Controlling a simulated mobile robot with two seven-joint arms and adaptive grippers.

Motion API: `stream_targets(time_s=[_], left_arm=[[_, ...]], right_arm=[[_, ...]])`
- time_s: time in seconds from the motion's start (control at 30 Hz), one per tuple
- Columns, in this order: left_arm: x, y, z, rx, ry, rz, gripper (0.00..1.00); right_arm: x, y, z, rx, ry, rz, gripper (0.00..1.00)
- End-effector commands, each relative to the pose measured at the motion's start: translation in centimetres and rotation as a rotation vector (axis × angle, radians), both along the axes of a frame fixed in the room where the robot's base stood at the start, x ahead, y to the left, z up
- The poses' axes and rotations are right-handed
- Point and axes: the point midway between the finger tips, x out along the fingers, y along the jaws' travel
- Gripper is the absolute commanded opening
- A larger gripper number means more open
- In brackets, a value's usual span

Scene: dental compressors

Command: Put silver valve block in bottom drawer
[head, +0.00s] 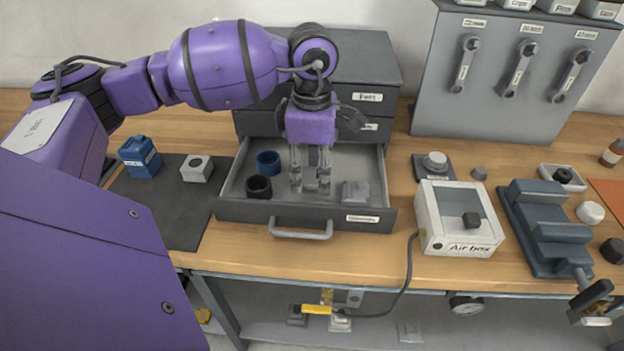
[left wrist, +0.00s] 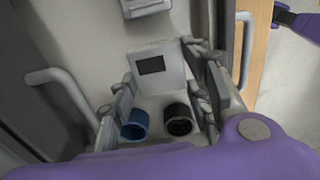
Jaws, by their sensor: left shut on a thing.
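My left gripper (head: 311,185) reaches down into the open bottom drawer (head: 249,210), shut on a silver valve block (head: 312,160). In the left wrist view, the block (left wrist: 170,82) shows as a pale block with a dark rectangular window, between the fingers of my left gripper (left wrist: 160,88). The fingers hide part of it in the head view. I cannot tell if it touches the drawer floor. A blue ring (head: 268,158) and a black ring (head: 259,191) lie left of the gripper in the drawer. Another silver block (head: 355,192) lies to its right. My right gripper is not in view.
A blue container (head: 140,158) and a silver block with a round opening (head: 197,169) stand on a dark mat (head: 178,225) left of the drawer. The Air box (head: 456,236) and a vise (head: 548,235) stand to the right. The drawer handle (head: 301,233) projects forward.

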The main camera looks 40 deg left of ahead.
Motion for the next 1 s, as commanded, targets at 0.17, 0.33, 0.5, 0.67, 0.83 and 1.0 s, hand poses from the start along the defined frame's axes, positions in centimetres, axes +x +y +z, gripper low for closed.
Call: stream_targets(time_s=[0.17,0.33,0.5,0.67,0.83,1.0], left_arm=[[-0.1,-0.1,-2.7,-0.002,0.001,0.000,0.12],[0.0,0.0,-2.9,0.000,-0.001,0.000,0.12],[-0.1,-0.1,-3.1,-0.001,-0.001,0.000,0.12],[-0.1,-0.1,-3.3,-0.001,0.001,0.000,0.55],[-0.1,-0.1,-3.3,-0.001,0.000,0.000,0.64],[-0.1,-0.1,-3.2,-0.001,0.000,0.000,0.64]], right_arm=[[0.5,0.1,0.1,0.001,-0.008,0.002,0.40],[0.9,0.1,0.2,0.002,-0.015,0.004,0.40],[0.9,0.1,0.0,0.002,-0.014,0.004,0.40],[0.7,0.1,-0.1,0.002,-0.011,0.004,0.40],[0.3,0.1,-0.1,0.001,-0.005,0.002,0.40],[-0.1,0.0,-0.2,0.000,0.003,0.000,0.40]])
